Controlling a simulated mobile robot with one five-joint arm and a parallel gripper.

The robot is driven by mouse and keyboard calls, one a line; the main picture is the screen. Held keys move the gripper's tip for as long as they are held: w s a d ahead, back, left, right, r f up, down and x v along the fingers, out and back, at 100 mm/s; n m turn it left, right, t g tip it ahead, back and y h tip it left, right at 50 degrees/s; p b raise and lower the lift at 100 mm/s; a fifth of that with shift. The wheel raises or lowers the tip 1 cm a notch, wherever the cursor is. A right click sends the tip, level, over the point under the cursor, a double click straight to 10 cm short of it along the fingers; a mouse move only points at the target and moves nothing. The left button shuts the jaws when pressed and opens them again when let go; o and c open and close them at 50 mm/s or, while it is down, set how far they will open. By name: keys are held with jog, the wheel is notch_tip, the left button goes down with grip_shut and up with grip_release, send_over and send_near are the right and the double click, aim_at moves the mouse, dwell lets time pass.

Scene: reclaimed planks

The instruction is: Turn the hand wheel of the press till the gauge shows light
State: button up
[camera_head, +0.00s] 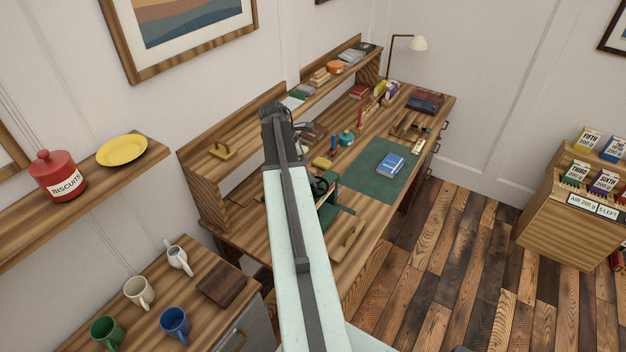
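A dark green press (327,212) stands on the near part of the wooden desk (372,232), just right of my pale arm, which hides its left side. My gripper (277,122) is at the far end of the arm, dark, in front of the desk's shelf and apart from the press in the picture. Its fingers are not clear, so I cannot tell whether it is open or holds anything.
A green mat (365,177) with a blue book (390,165) lies beyond the press. A wooden block with a handle (347,243) lies near the desk's front edge. Mugs (175,322) stand on a cabinet at lower left. The plank floor (465,250) at right is clear.

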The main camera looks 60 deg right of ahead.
aim_at(312, 185)
jog(key=b+x, duration=0.5)
jog(key=x, duration=0.2)
jog(key=shift+w+a, duration=0.1)
jog(key=shift+r, duration=0.1)
jog(key=shift+c, duration=0.4)
jog(key=c, duration=1.3)
jog(key=m, duration=0.2)
jog(key=m+y, duration=0.1)
jog(key=m, duration=0.1)
jog(key=shift+w+g+y, duration=0.1)
jog(key=shift+g+y, duration=0.2)
jog(key=shift+g, duration=0.1)
jog(key=shift+m+y, duration=0.6)
jog(key=shift+m, duration=1.2)
